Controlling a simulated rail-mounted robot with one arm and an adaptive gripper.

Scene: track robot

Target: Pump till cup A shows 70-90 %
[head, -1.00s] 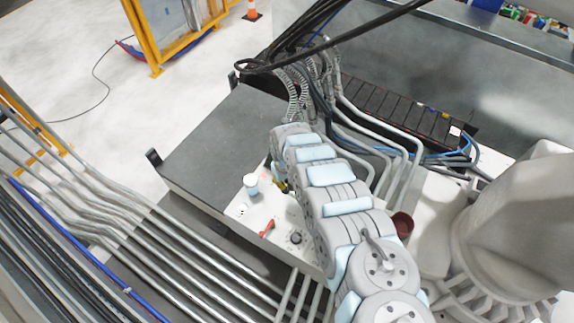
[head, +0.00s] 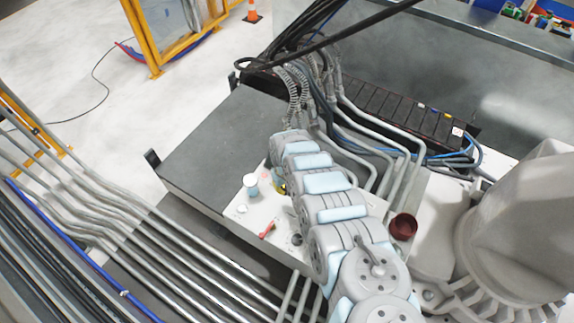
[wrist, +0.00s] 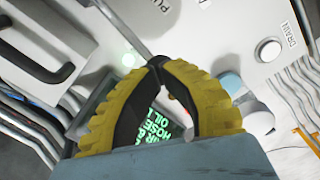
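In the wrist view my gripper (wrist: 157,66) has yellow ribbed fingers with black inner faces. A dark screen with green text (wrist: 157,125) shows behind the fingers. A white cup with light blue (wrist: 231,84) stands right of the fingers; it shows in the head view (head: 251,186). Its level and letter are not readable. The arm mostly hides the gripper there.
A white button (wrist: 268,50) marked DRAIN is at upper right in the wrist view. A black handle (wrist: 38,62) is at left. In the head view a red lever (head: 267,231) lies on the panel, and a dark red round container (head: 403,226) stands right of my arm.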

